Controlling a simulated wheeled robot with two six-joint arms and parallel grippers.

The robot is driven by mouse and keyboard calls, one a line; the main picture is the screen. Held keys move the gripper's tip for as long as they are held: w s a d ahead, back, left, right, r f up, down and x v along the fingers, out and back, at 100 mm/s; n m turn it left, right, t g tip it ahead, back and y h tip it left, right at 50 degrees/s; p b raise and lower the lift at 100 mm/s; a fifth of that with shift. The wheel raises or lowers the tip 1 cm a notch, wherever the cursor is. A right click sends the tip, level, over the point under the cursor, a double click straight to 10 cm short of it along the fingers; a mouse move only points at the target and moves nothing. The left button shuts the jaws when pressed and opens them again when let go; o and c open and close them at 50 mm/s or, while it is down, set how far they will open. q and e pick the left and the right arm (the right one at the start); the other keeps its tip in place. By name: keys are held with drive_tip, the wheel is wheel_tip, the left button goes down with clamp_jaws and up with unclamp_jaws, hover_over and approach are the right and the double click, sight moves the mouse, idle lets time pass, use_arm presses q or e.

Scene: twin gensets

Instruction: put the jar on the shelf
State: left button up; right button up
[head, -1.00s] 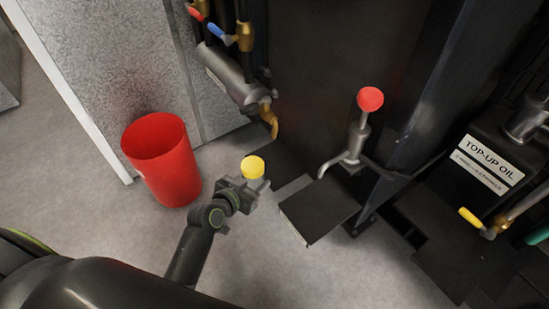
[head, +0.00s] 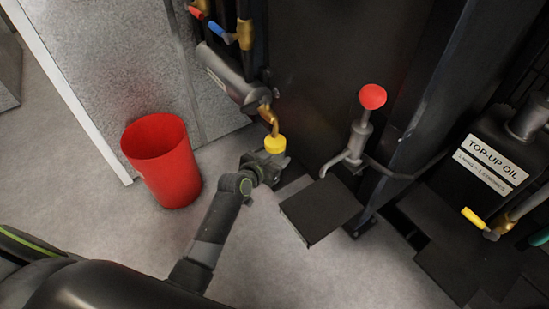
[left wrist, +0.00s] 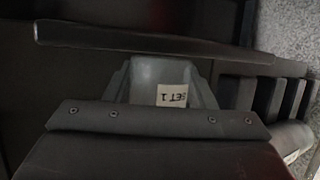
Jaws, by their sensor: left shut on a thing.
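The jar has a yellow lid (head: 275,145); most of its body is hidden by my left gripper in the head view. In the left wrist view the jar (left wrist: 158,72) looks grey with a pale label reading "SET 1". My left gripper (head: 266,163) is shut on it and holds it upright or nearly so, close under a brass tap (head: 268,116). A black flat plate (head: 320,210), which may be the shelf, lies to the right below a red-knobbed hand pump (head: 357,140). Another dark ledge behind the gripper is mostly hidden. My right gripper is not in view.
A red bin (head: 163,160) stands on the floor at the left. Blue and red valve handles are above the tap. A black "TOP-UP OIL" tank (head: 490,160) with a yellow-handled valve is at the right. Floor in front is clear.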

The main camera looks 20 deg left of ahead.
use_arm(q)
drive_tip(key=shift+f, duration=0.2)
drive_tip(key=o, duration=1)
drive_tip(key=shift+c, duration=0.2)
drive_tip(key=shift+r, duration=0.1)
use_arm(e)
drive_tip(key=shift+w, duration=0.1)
use_arm(q)
drive_tip(key=shift+s+r, duration=0.1)
drive_tip(key=shift+r, duration=0.1)
drive_tip(key=p+v, duration=0.3)
drive_tip(key=v, duration=0.8)
drive_tip(key=s+a+f+n+g+y, duration=0.1)
drive_tip(key=s+f+g, duration=0.3)
drive_tip(key=s, duration=0.6)
drive_tip(key=s+a+f+n+g+y, duration=0.1)
drive_tip(key=s+a+f+n+g, duration=0.1)
drive_tip(key=s+f, duration=0.5)
drive_tip(key=s+a+f+n+g+y, duration=0.1)
drive_tip(key=s+a+f+g, duration=0.2)
drive_tip(key=s, duration=1)
wheel_tip(320, 180, down, 3)
drive_tip(key=g, duration=0.3)
drive_tip(key=shift+s+a+n+y, duration=0.3)
drive_tip(key=shift+a, duration=0.1)
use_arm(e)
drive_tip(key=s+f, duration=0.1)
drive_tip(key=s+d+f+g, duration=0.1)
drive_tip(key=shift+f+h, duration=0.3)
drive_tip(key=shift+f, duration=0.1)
